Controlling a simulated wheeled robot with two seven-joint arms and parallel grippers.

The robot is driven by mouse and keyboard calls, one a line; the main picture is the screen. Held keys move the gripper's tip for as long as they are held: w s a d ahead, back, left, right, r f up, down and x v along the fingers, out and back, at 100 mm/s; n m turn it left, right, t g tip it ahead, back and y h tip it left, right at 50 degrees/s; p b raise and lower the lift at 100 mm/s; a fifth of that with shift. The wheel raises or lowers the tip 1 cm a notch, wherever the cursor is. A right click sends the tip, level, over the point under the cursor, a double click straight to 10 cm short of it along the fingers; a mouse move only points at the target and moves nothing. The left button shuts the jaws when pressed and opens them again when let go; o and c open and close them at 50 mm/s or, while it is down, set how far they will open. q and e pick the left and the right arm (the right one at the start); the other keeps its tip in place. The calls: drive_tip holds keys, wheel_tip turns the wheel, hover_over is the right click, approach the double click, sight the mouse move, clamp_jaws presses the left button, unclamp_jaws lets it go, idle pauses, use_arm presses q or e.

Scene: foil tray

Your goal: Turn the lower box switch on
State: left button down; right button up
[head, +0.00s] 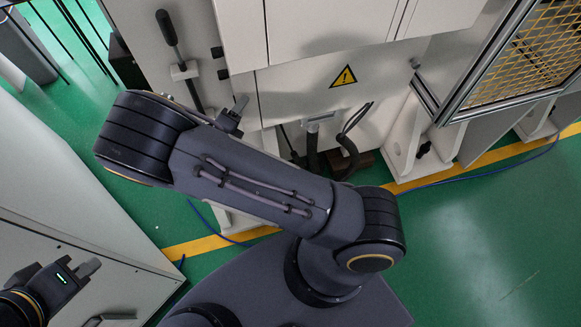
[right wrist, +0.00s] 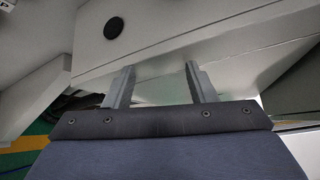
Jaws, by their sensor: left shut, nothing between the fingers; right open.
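No part is clearly recognisable as the lower box switch. In the right wrist view, a black round spot (right wrist: 114,27), a knob or a hole, sits on a pale grey panel (right wrist: 185,25) beyond the fingers. My right gripper (right wrist: 158,85) is open, its two grey fingers apart with nothing between them. In the head view, my right forearm hides most of that gripper, in front of the grey machine (head: 325,25). My left gripper (head: 90,268) is at the lower left, shut and empty, over the pale cabinet (head: 80,190).
A black-knobbed lever (head: 165,27) stands on the machine at upper left. A yellow warning triangle (head: 344,76) marks its front. A yellow mesh guard (head: 535,55) is at upper right. A blue cable (head: 470,173) lies on the green floor (head: 480,250), which is open at lower right.

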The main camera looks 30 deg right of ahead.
drive_tip(key=s+d+f+m+g+y+b, duration=0.3)
drive_tip(key=s+f+m+g+b, duration=0.1)
drive_tip(key=s+f+m+b, duration=0.2)
drive_tip(key=s+d+f+m+g+y+b, duration=0.3)
drive_tip(key=s+f+m+b, duration=0.4)
drive_tip(key=m+b, duration=0.4)
drive_tip(key=d+f+m+g, duration=0.1)
drive_tip(key=m+g, duration=0.1)
drive_tip(key=shift+s+d+f+g, duration=0.2)
drive_tip(key=shift+s+f+g, duration=0.05)
drive_tip(key=shift+f+g, duration=0.1)
